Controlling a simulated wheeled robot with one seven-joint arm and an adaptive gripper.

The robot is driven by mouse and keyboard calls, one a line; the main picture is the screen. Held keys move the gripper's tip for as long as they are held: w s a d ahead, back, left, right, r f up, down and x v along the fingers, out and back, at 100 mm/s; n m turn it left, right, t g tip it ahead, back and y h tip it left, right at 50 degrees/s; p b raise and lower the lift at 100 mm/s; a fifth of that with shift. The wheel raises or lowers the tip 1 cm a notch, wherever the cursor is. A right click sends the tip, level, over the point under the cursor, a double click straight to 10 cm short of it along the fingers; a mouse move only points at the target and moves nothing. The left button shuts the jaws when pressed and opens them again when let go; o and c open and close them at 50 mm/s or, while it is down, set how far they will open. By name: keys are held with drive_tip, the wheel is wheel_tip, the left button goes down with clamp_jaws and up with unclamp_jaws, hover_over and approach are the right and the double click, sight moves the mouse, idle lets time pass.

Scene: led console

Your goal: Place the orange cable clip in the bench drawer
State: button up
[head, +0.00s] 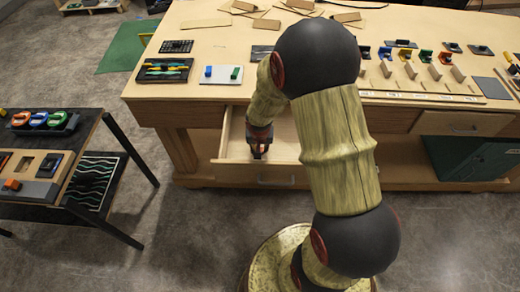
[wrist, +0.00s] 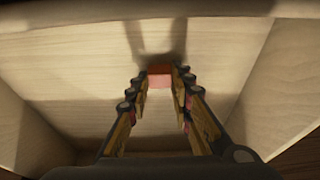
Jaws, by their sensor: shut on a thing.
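The bench drawer (head: 285,145) is pulled out from the front of the workbench and its pale wooden inside is open from above. My gripper (head: 259,153) reaches down into the left part of the drawer. In the wrist view, my gripper (wrist: 160,84) is shut on a small orange-red block, the orange cable clip (wrist: 160,76), held between the fingertips. The drawer's wooden floor and walls (wrist: 60,70) surround it there. I cannot tell whether the clip touches the drawer floor. In the head view the clip is hidden by the gripper.
The workbench top (head: 225,100) carries a black tray (head: 165,70), a white board (head: 221,75) and several small parts at the right. A dark side table (head: 85,125) stands at the left with an orange block (head: 11,184). A green cabinet (head: 465,157) is under the bench.

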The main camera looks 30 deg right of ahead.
drive_tip(key=shift+f, duration=0.15)
drive_tip(key=o, duration=0.8)
drive_tip(key=shift+c, duration=0.2)
drive_tip(key=s+a+r+n+p, duration=0.1)
drive_tip(key=s+a+r+p, duration=0.1)
drive_tip(key=r, duration=0.8)
drive_tip(key=s+a+r+p, duration=0.1)
drive_tip(key=s+a+r, duration=0.15)
drive_tip(key=r, duration=0.85)
drive_tip(key=s+a+r+n+t+y, duration=0.1)
drive_tip(key=s+a+r+n, duration=0.2)
drive_tip(key=s+a+r, duration=0.2)
drive_tip(key=s+a+r+n+t, duration=0.2)
drive_tip(key=s+a+r, duration=0.2)
drive_tip(key=s+r, duration=0.6)
drive_tip(key=shift+s+a+r+n+y, duration=0.25)
drive_tip(key=shift+a+r+n+y, duration=0.1)
drive_tip(key=shift+r+n+y, duration=0.1)
